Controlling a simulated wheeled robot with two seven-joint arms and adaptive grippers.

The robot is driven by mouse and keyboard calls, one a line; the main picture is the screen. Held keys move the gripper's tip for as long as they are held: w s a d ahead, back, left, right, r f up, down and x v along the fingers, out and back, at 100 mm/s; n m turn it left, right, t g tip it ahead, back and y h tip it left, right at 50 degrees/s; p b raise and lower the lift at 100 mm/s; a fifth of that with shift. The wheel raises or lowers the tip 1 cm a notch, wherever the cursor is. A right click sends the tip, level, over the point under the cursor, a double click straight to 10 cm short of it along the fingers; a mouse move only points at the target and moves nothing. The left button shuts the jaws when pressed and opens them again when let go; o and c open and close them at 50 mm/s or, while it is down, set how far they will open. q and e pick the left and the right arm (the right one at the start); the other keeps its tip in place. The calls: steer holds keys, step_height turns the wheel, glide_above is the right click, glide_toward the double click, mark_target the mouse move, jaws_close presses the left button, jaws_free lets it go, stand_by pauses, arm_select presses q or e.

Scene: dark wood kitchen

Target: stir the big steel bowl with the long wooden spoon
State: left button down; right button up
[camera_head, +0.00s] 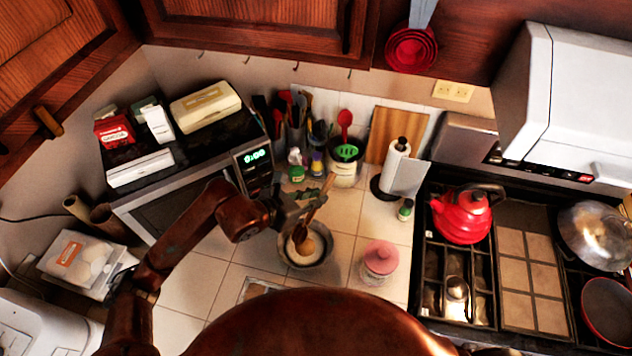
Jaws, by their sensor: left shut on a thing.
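The big steel bowl (324,258) stands on the tiled counter near the middle of the head view, with pale contents inside. My left gripper (300,207) is above the bowl's upper left side, shut on the long wooden spoon (305,240). The spoon is tilted, its handle rising up and right past the fingers. Its rounded head is down inside the bowl. I cannot tell exactly how deep the head sits in the contents. My right gripper is not in view.
A pink-lidded jar (380,258) stands close right of the bowl. A microwave (190,150) is at the left, utensils (294,108) and a paper towel roll (396,165) behind. The stove with a red kettle (462,215) is at the right. Tiles left of the bowl are fairly clear.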

arm_select(q)
steer(key=shift+w+d+r+n+t, duration=0.25)
steer(key=shift+w+r+n+t, duration=0.05)
steer(key=shift+r, duration=0.05)
steer(key=shift+f+b, duration=0.3)
steer(key=shift+f, duration=0.55)
steer(key=shift+f+b, duration=1.2)
steer(key=shift+f, duration=0.6)
step_height(320, 180, down, 6)
steer(key=b, duration=0.5)
steer(key=shift+b, duration=0.3)
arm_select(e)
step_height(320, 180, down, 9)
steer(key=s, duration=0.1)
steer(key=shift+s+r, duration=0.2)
